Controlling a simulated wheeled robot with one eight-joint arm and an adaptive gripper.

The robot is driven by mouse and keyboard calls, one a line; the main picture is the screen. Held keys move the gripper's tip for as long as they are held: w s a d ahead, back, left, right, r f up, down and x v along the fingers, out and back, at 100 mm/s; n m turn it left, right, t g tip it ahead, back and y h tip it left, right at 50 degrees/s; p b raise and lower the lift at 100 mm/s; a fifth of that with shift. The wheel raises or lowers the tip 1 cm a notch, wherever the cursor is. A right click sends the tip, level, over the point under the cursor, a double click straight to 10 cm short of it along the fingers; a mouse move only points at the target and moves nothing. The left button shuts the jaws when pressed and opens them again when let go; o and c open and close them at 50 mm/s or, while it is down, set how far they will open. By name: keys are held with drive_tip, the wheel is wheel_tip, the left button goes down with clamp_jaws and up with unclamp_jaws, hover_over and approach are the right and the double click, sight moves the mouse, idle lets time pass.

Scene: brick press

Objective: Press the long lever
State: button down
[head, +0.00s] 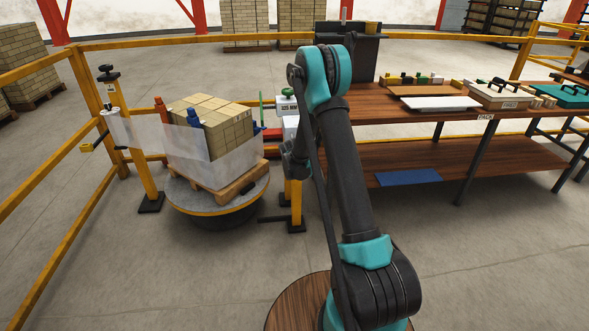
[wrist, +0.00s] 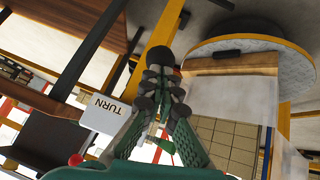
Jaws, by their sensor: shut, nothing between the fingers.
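A thin green upright piece (head: 261,108) stands higher up, beside the wrapped bricks. My gripper (wrist: 161,60) is shut and empty in the wrist view, its fingertips together in front of a yellow post. In the head view my arm hides much of the area around the gripper. A white box marked TURN (wrist: 103,113) is left of the fingers.
Wrapped bricks (head: 215,130) stand on a pallet on the round turntable (head: 207,207), left of my arm. A wooden workbench (head: 365,104) with a lower shelf is at right. Yellow rails (head: 60,231) bound the left side. The floor at front left is clear.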

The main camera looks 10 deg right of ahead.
drive_tip(key=v, duration=1.2)
drive_tip(key=shift+s, duration=0.2)
drive_tip(key=shift+a+r, duration=0.1)
drive_tip(key=shift+a, duration=0.1)
idle(1.4)
